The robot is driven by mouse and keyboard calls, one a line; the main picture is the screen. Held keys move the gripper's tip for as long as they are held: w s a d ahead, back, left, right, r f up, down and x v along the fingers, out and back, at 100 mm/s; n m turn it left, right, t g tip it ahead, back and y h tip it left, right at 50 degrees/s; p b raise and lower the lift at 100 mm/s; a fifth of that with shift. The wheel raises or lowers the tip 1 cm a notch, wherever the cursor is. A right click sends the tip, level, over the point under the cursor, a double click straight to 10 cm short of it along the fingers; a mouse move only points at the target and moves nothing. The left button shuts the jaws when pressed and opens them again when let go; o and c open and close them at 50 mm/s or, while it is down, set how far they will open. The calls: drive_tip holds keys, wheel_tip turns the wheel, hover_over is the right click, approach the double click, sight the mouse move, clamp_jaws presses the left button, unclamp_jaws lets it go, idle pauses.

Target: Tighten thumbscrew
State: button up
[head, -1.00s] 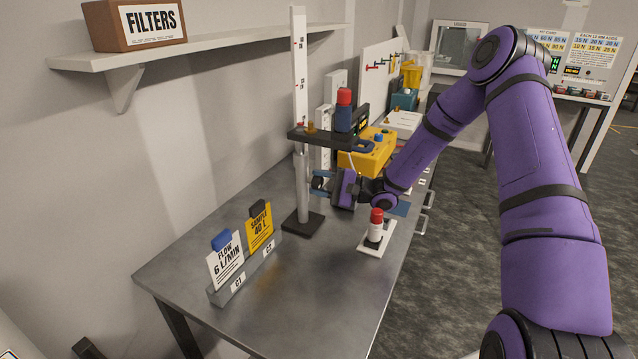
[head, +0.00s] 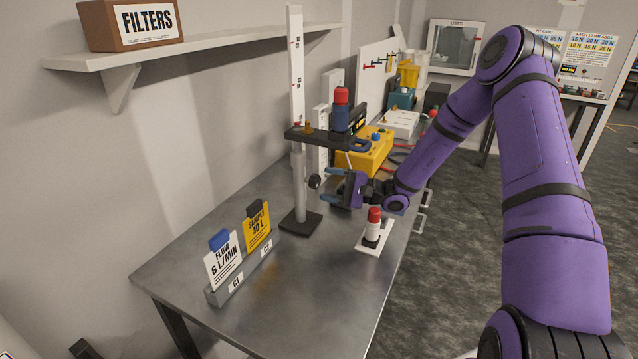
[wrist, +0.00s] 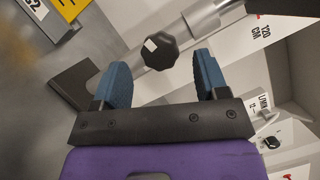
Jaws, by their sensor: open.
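The thumbscrew is a black lobed knob (wrist: 160,52) with a small white mark, on the side of the stand's pole. In the head view the knob (head: 315,181) sits on the stand (head: 299,190), below the dark platform (head: 318,138). My gripper (head: 333,185) is just to the right of the knob, apart from it. In the wrist view my gripper (wrist: 158,75) has its two blue fingers spread, one to each side below the knob, with nothing between them.
A card holder (head: 243,276) with two cards is at the front left. A yellow device (head: 366,152) is behind.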

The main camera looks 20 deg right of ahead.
drive_tip(key=v, duration=0.7)
drive_tip(key=shift+d, duration=0.1)
